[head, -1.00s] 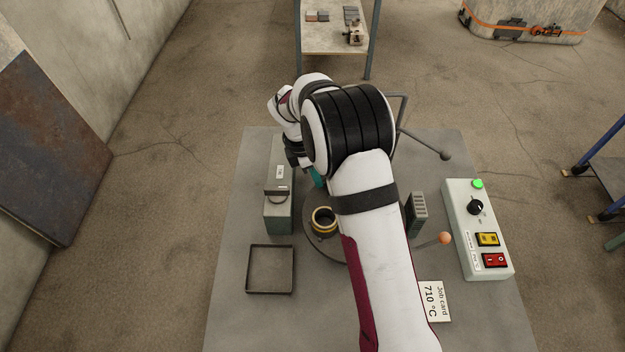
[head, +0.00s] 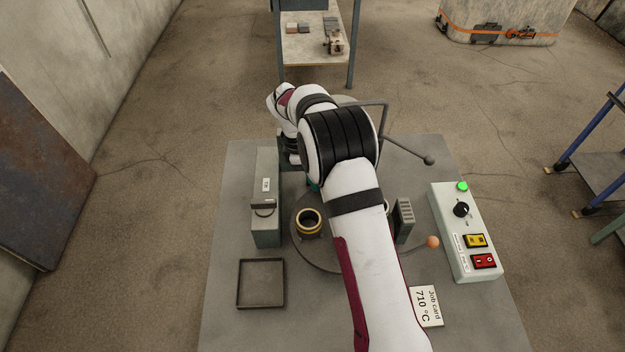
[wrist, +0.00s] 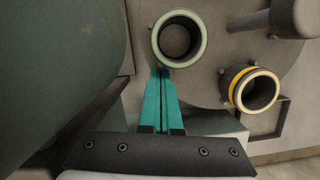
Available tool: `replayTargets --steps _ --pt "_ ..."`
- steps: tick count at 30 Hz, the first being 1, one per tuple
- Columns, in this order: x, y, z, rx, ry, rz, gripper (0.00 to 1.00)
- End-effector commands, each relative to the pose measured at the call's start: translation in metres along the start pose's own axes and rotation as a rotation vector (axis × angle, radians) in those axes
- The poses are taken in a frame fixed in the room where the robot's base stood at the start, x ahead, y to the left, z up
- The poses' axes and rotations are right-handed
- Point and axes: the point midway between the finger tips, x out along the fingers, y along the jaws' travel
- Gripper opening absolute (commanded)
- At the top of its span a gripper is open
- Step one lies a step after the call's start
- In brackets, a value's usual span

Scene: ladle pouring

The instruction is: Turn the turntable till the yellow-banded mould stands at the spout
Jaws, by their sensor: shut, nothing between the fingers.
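The yellow-banded mould (head: 309,234) is a dark open cup on the turntable's left side, near the grey-green box. It also shows at the right of the wrist view (wrist: 235,84). A pale-green-rimmed mould (wrist: 158,37) stands on the turntable (wrist: 218,55) just beyond my fingertips. My gripper (wrist: 163,72) is shut and empty, its teal fingers together beside this mould; I cannot tell whether they touch it. In the head view the arm hides most of the turntable (head: 300,255) and of another mould (head: 387,203). I cannot make out the spout.
A grey-green box (head: 266,225) stands left of the turntable, with an empty square tray (head: 240,285) in front. A finned block (head: 404,220), an orange knob (head: 432,242) and a switch box (head: 450,215) are on the right. A large dark green body (wrist: 60,65) fills the wrist view's left.

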Motion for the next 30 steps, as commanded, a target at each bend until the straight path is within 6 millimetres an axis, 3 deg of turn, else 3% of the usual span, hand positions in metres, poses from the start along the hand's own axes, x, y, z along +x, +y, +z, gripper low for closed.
replayTargets --steps 17,25,30 --pt "-0.005 0.000 0.000 0.004 0.000 0.000 0.00" --pt "-0.070 -0.002 0.000 0.005 0.002 0.002 0.00" --pt "-0.096 -0.003 0.001 0.004 0.000 0.001 0.00"
